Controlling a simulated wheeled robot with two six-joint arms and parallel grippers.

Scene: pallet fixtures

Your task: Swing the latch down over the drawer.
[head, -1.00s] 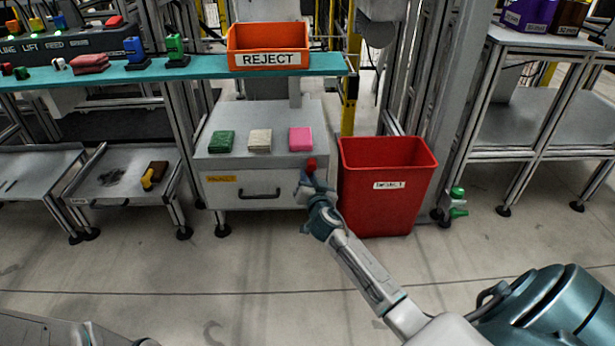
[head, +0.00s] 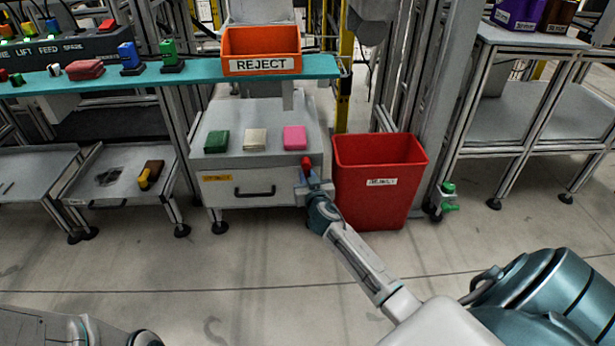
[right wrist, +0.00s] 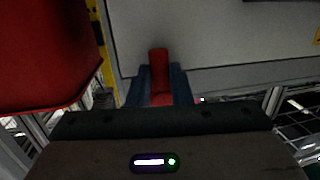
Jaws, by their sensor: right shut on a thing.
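The drawer (head: 225,188) is the grey front of a cabinet, with a black handle (head: 254,192) and an orange label. It looks closed. The latch (head: 306,162) is a small red piece at the cabinet's front right corner, near the top edge; its lower part is hidden by my gripper. My right gripper (head: 309,176) is at that corner, shut on the latch. In the right wrist view the red latch (right wrist: 159,72) stands between the two blue fingers (right wrist: 158,92). My left gripper is not in the head view.
A red bin (head: 378,185) stands close on the right of the cabinet. Green (head: 217,141), cream (head: 255,139) and pink (head: 295,138) blocks lie on the cabinet top. An orange REJECT bin (head: 261,50) sits on the teal shelf (head: 200,72) above. The floor in front is clear.

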